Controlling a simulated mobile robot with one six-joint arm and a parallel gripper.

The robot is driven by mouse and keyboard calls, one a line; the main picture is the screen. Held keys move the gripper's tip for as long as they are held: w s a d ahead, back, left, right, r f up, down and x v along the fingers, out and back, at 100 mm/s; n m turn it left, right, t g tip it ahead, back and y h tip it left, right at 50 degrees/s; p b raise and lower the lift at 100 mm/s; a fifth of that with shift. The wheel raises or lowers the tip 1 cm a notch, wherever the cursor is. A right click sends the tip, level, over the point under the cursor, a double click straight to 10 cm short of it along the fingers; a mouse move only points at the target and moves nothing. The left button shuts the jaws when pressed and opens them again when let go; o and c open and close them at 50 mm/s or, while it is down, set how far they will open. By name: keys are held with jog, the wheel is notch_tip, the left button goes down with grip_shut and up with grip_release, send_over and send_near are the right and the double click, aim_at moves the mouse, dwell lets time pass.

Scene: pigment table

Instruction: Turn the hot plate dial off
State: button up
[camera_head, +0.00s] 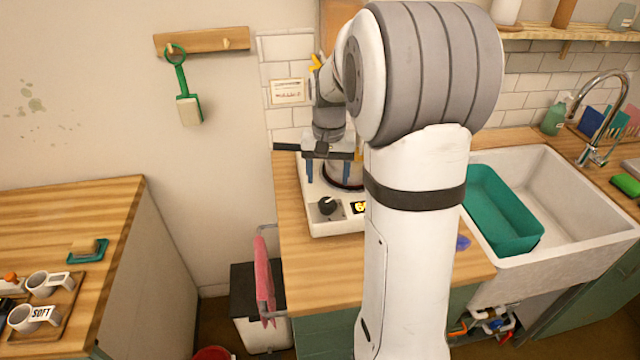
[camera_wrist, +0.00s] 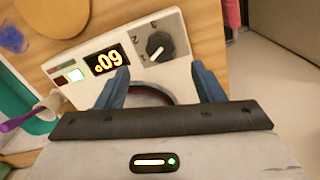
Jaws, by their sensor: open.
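The hot plate (camera_head: 340,219) is a white unit on the wooden counter, partly hidden behind my arm in the head view. Its black dial (camera_head: 327,205) sits on the front panel, and a lit display is beside it. In the wrist view the dial (camera_wrist: 160,46) has a white pointer line, and the display (camera_wrist: 107,62) glows with digits. My gripper (camera_head: 328,180) is open and empty above the hot plate, with its two blue fingers (camera_wrist: 160,88) apart. The dial lies beyond the fingertips in the wrist view, not between them. I cannot tell whether anything touches.
A white sink (camera_head: 572,200) with a teal basin (camera_head: 500,212) is to the right. A pink cloth (camera_head: 263,275) hangs at the counter's left end. The counter in front of the hot plate is clear.

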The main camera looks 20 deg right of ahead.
aim_at(327, 201)
notch_tip(327, 201, down, 8)
jog(key=shift+r+p, duration=0.15)
jog(key=shift+p, duration=0.3)
jog(key=shift+c, duration=0.2)
jog(key=shift+w, duration=0.1)
jog(key=c, duration=0.9)
